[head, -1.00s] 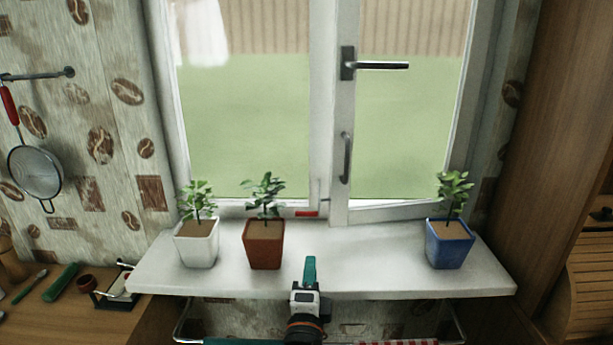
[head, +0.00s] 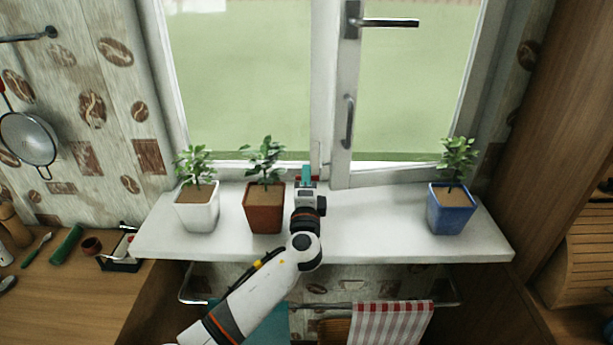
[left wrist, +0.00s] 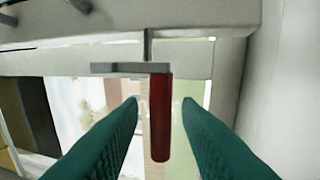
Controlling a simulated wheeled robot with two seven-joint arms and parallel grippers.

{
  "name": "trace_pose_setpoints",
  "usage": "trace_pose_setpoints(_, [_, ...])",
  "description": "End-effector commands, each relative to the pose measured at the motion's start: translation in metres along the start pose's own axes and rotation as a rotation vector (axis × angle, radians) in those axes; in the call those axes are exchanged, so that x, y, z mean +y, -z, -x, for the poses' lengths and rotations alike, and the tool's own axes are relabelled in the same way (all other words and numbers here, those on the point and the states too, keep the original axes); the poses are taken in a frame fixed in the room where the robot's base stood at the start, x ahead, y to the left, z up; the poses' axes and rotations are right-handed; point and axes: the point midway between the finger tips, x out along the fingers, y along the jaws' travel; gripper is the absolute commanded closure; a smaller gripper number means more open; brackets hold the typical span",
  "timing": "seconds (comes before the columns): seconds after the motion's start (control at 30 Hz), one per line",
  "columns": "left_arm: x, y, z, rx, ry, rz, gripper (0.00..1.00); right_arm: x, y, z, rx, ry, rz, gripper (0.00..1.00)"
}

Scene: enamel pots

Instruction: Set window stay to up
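The window stay has a red handle (left wrist: 160,125) on a grey metal bar (left wrist: 130,68), seen in the left wrist view at the window's lower frame. In the head view it is mostly hidden behind my left gripper (head: 307,176); only small red bits show beside the fingers. My left gripper has teal fingers and is open in the left wrist view (left wrist: 162,103). One finger is on each side of the red handle, with a visible gap to both. My right gripper is in neither view.
On the white sill (head: 365,230) stand a white pot (head: 197,210) and a brown pot (head: 265,210), the latter just left of my arm. A blue pot (head: 451,212) stands at right. The right window sash (head: 342,140) looks slightly ajar. The sill between arm and blue pot is free.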

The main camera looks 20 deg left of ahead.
Motion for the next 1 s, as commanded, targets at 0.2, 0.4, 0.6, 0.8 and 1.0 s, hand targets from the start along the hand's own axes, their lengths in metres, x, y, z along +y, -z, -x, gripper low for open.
trace_pose_setpoints(0.2, [0.000,0.000,-0.006,-0.001,0.001,0.001,0.70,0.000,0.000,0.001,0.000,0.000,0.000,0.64])
trace_pose_setpoints(0.4, [0.000,0.000,-0.006,-0.001,0.000,0.001,0.76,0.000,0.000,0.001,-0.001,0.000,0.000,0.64])
trace_pose_setpoints(0.6, [0.000,0.000,-0.006,-0.001,0.001,0.001,1.00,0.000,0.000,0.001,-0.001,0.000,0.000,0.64])
trace_pose_setpoints(0.8, [0.000,0.000,-0.006,-0.001,0.002,0.001,1.00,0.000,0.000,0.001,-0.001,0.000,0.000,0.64])
trace_pose_setpoints(1.0, [0.005,-0.003,-0.011,-0.001,0.024,0.001,1.00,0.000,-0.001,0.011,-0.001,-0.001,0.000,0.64])
